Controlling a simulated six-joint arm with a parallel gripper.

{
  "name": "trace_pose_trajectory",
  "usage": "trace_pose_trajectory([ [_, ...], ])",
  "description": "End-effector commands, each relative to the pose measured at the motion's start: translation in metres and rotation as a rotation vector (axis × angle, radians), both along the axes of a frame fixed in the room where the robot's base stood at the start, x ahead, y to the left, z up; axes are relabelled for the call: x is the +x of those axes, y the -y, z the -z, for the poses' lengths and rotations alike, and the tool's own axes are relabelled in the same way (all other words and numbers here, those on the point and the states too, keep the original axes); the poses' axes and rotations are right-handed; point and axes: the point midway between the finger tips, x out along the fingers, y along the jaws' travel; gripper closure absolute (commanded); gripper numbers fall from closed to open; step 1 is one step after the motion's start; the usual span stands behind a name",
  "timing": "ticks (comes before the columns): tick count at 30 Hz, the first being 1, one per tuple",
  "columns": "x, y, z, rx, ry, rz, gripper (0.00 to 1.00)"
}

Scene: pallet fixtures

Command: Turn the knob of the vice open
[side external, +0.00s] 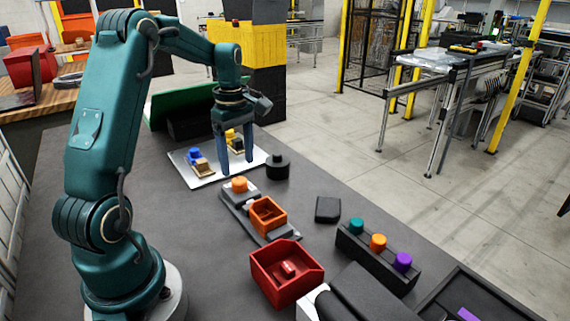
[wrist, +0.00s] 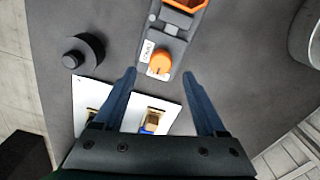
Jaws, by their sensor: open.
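The vice is a long grey body (wrist: 176,45) with a round orange knob (wrist: 160,63) at one end and an orange open box (wrist: 186,4) at the other. In the side external view its knob (side external: 240,184) and box (side external: 267,213) lie just in front of my gripper (side external: 238,168). My gripper is open and empty, fingers pointing down. In the wrist view the knob appears between and slightly beyond the two fingertips (wrist: 159,72). The fingers do not appear to touch it.
A white plate (side external: 180,160) with blue and yellow clamps lies behind the knob. A black round weight (side external: 278,167) stands to its right. A red bin (side external: 287,275), a black block (side external: 327,209) and a rack of coloured knobs (side external: 376,255) lie nearer the camera.

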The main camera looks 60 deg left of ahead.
Motion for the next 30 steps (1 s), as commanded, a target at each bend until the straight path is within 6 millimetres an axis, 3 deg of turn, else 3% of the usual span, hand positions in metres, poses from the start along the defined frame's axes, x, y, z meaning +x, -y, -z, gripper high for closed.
trace_pose_trajectory([
  [12, -0.002, -0.001, 0.045, -0.002, -0.001, -0.004, 0.27],
  [22, -0.001, -0.001, 0.05, -0.001, 0.0, -0.003, 0.27],
  [23, -0.001, -0.001, 0.049, -0.001, 0.0, -0.003, 0.34],
  [28, -0.001, -0.001, 0.049, -0.001, 0.0, -0.003, 0.99],
  [30, -0.001, -0.001, 0.049, -0.001, 0.0, -0.003, 1.0],
])
